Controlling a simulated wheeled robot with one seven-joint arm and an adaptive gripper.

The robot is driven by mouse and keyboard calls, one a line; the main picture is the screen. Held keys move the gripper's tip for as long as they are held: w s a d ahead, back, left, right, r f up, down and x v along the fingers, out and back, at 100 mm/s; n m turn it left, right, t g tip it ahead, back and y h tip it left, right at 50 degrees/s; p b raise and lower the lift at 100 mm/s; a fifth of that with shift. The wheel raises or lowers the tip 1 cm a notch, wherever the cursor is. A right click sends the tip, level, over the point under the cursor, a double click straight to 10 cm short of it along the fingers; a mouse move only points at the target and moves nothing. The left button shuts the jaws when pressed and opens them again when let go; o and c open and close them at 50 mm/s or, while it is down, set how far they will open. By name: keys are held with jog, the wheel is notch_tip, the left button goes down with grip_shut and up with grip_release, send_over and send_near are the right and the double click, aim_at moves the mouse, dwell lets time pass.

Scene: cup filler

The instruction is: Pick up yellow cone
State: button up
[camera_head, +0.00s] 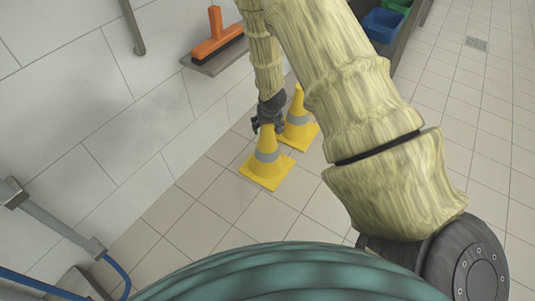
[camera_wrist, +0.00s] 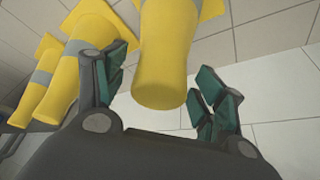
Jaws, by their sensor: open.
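Two yellow cones with grey bands stand on the tiled floor in the head view: a nearer cone (camera_head: 266,165) and a farther cone (camera_head: 299,122) just behind it to the right. My gripper (camera_head: 267,124) is at the top of the nearer cone. In the wrist view, my gripper (camera_wrist: 162,65) is open, with the rounded tip of a yellow cone (camera_wrist: 162,75) between its fingers. Contact cannot be told. More yellow cones with grey bands show left of the fingers, one close (camera_wrist: 65,85) and one beyond it (camera_wrist: 28,95).
A tiled wall runs along the left. An orange squeegee-like tool (camera_head: 217,38) lies on a grey wall shelf above the cones. Blue (camera_head: 383,24) and green bins sit at the upper right. A metal rail (camera_head: 60,225) is at lower left. The floor at right is clear.

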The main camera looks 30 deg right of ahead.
jog(key=shift+c, duration=0.2)
grip_shut()
jog(key=shift+w, duration=0.1)
